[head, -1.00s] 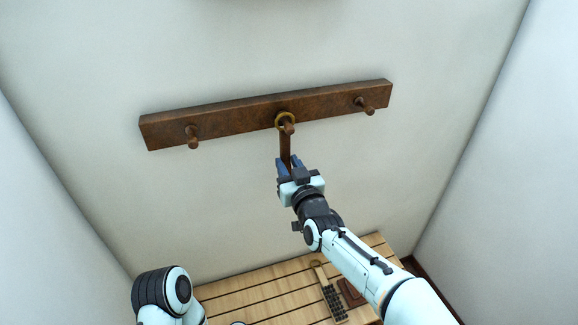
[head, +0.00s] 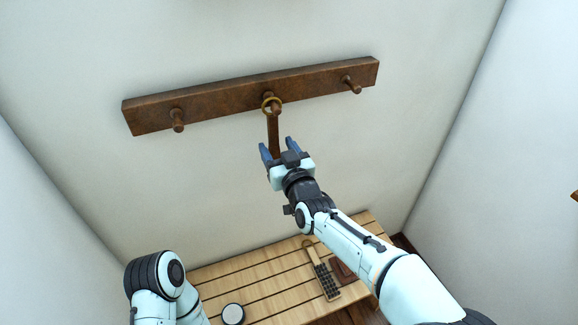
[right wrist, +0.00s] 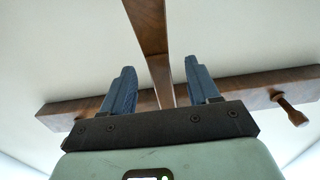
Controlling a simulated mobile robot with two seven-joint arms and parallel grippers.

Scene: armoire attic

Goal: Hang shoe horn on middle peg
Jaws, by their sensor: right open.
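The shoe horn (head: 273,135) hangs from the middle peg (head: 276,108) of the brown peg rail (head: 215,104), its brass ring around the peg. Its brown shaft hangs down along the wall, and it also shows between the fingers in the right wrist view (right wrist: 152,40). My right gripper (head: 279,148) is open just below, with a blue finger on each side of the shaft and gaps between. The shaft's lower end is hidden by the gripper in the head view. Only part of my left arm shows at the lower left; its gripper is out of view.
The left peg (head: 178,120) and right peg (head: 352,86) are bare. Below is a slatted wooden bench (head: 270,278) with a brush (head: 325,278), a brown item (head: 343,270) and a round white-topped tin (head: 233,314). Walls stand close on both sides.

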